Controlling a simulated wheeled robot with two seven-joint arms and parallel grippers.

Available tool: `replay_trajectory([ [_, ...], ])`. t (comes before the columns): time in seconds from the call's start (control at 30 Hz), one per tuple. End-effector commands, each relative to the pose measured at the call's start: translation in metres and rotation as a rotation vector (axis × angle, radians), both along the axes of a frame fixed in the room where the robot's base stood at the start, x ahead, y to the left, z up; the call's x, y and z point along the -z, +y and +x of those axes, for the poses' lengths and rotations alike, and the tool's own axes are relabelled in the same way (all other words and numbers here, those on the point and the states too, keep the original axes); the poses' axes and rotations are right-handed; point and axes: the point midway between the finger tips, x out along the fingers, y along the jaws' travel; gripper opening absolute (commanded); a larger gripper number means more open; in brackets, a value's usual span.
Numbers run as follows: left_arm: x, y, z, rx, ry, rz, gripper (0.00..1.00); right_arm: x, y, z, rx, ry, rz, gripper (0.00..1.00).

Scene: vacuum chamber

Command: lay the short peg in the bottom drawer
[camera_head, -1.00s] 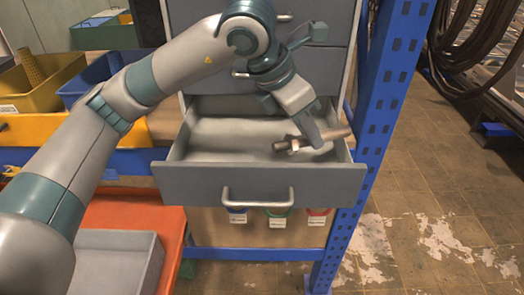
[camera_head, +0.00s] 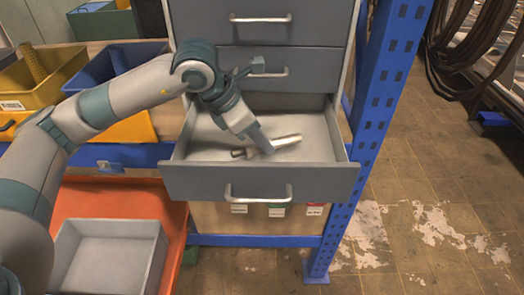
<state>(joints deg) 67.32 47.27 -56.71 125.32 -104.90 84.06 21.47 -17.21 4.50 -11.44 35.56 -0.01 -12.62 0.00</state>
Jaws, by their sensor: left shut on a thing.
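The bottom drawer (camera_head: 262,184) is pulled open, and its pale inside floor shows. My left gripper (camera_head: 266,148) reaches down into the drawer from above, in the middle of it. It is shut on the short peg (camera_head: 286,141), a light metallic rod that lies roughly level, tilted up slightly to the right. The peg is within the drawer's walls, low over the floor; I cannot tell whether it touches the floor. The gripper hides part of the peg's middle. My right gripper is not in view.
Two closed drawers (camera_head: 300,34) are above the open one. A blue post (camera_head: 378,130) stands close on the right. Yellow and blue bins (camera_head: 40,80) are at the left. A grey tray (camera_head: 110,232) sits on an orange surface at the lower left.

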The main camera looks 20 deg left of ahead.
Motion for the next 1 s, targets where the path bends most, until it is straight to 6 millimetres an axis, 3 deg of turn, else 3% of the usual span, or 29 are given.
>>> replay_trajectory([
  [0.37,0.033,0.000,-0.001,-0.002,0.004,-0.001,0.00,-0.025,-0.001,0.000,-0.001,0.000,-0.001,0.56],
  [0.83,0.042,0.000,0.000,0.000,-0.001,-0.001,0.00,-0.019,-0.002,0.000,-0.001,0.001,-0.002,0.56],
  [0.87,0.041,0.000,0.000,0.000,0.000,0.000,0.26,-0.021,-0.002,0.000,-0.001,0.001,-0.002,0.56],
  [0.9,0.041,0.000,0.000,0.000,0.001,0.001,0.35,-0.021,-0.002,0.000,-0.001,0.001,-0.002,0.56],
  [1.0,0.041,0.000,0.000,0.000,0.001,0.001,0.37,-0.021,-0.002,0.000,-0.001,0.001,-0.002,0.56],
])
